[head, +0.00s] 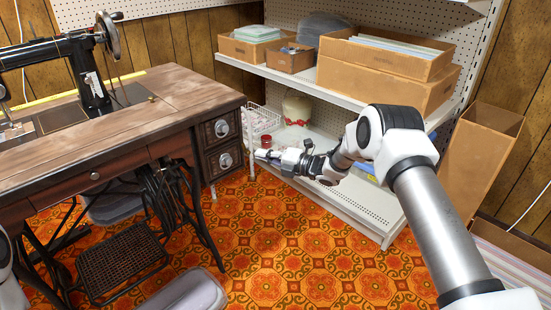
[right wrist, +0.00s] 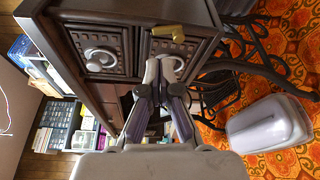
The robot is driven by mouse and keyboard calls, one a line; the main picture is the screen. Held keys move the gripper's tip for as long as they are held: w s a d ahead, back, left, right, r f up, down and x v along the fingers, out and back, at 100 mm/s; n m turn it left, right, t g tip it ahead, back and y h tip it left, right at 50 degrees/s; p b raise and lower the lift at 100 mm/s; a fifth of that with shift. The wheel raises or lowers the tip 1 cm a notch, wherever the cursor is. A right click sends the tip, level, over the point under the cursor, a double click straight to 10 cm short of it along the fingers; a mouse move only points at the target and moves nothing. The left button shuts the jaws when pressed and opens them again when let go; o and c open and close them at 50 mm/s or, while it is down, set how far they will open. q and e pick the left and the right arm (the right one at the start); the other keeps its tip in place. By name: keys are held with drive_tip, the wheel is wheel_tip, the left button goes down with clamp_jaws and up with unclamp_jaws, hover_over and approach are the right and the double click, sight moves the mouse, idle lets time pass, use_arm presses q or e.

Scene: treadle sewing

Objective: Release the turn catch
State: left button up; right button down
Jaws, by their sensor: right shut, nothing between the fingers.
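The turn catch (right wrist: 168,32) looks like a small brass lever in the right wrist view. It lies at the edge of the lower drawer front (right wrist: 152,48) of the sewing table; I cannot make it out in the head view. My right gripper (head: 262,155) is shut and empty, pointing left toward the drawers. In the right wrist view its fingertips (right wrist: 162,70) overlap the lower drawer's round pull, below the catch in the picture. In the head view a gap shows between fingertips and drawer front. My left gripper is out of view.
The wooden sewing table (head: 130,125) carries a black sewing machine (head: 92,85) and has an iron treadle (head: 125,258) beneath. A white shelf unit (head: 350,200) with boxes stands behind my right arm. A grey bin (head: 188,292) sits on the patterned floor.

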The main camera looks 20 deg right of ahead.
drive_tip(key=v, duration=0.5)
drive_tip(key=shift+s+d, duration=0.1)
